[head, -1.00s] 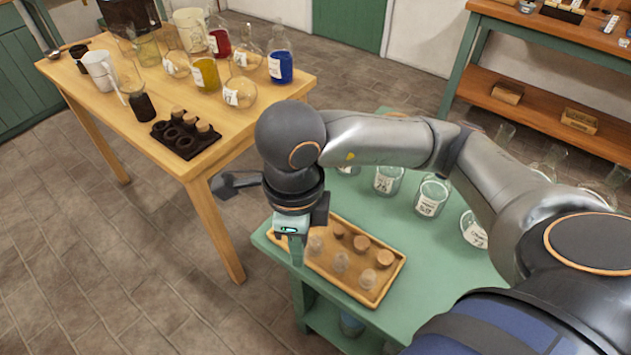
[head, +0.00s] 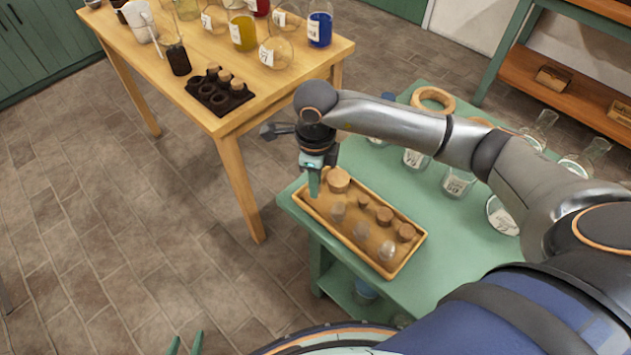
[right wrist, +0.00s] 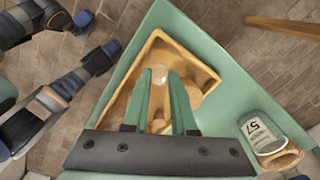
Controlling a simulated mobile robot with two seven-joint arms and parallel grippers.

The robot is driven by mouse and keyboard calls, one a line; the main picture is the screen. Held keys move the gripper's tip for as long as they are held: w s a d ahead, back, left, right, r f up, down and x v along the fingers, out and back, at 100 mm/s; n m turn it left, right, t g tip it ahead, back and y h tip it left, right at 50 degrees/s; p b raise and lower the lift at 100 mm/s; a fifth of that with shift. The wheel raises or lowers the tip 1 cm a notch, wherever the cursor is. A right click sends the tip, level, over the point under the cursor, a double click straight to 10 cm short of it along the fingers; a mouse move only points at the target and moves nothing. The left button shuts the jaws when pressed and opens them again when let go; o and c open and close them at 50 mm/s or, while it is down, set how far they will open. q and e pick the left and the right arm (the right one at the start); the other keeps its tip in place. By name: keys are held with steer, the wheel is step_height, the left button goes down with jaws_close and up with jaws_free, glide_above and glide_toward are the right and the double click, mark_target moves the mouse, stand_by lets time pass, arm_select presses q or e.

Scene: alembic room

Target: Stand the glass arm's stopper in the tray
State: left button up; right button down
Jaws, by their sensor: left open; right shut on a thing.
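The wooden tray (head: 405,262) lies on the green table and holds several corks and clear glass stoppers standing in rows. My right gripper (head: 314,185) points down at the tray's left end. In the right wrist view its green fingers (right wrist: 167,85) are shut on a small clear glass stopper (right wrist: 160,73), which shows at the fingertips above the tray (right wrist: 207,72). In the head view I cannot make out the held stopper, nor tell whether it touches the tray floor. My left gripper (head: 185,343) is open and empty at the bottom edge, away from the table.
Labelled flasks and a cork ring (head: 433,99) stand on the green table (head: 440,235) behind my right arm. A wooden table (head: 260,120) with bottles and a dark rack (head: 218,92) stands at the back left. A large cork (head: 338,179) is close beside my right gripper.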

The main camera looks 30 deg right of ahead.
steer(key=shift+f, duration=0.5)
steer(key=shift+f, duration=0.2)
steer(key=c, duration=0.7)
jaws_free()
steer(key=shift+r, duration=0.2)
step_height(320, 180, up, 12)
steer(key=shift+r, duration=0.1)
